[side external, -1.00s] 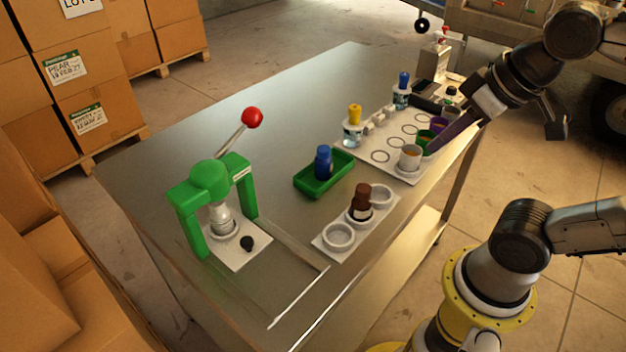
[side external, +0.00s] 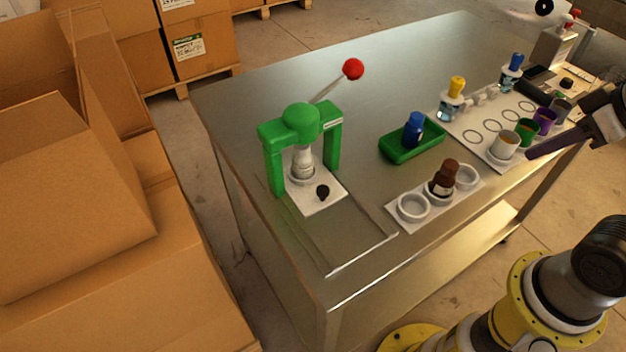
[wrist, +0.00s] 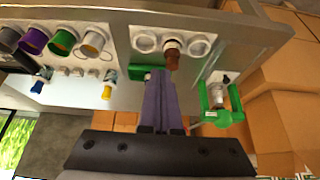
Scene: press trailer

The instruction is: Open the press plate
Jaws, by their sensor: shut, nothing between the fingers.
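The press (side external: 332,148) is a green frame with a lever ending in a red ball (side external: 353,69), which points up and back to the right. A pale cylindrical ram (side external: 303,163) hangs under the arch over a white base plate (side external: 322,203) with a black knob (side external: 322,192). The ram looks down at the plate; I cannot tell whether they touch. My gripper (side external: 531,154) is shut and empty beside the cups at right, far from the press. In the wrist view, its purple fingers (wrist: 160,75) are together, and the press (wrist: 238,103) shows at right.
A white holder (side external: 430,214) with a brown bottle (side external: 444,178) and a green tray (side external: 400,156) with a blue-topped bottle stand between press and gripper. Several cups and bottles stand on a white mat (side external: 480,152). Cardboard boxes (side external: 75,200) are at left. Table around the press is mostly clear.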

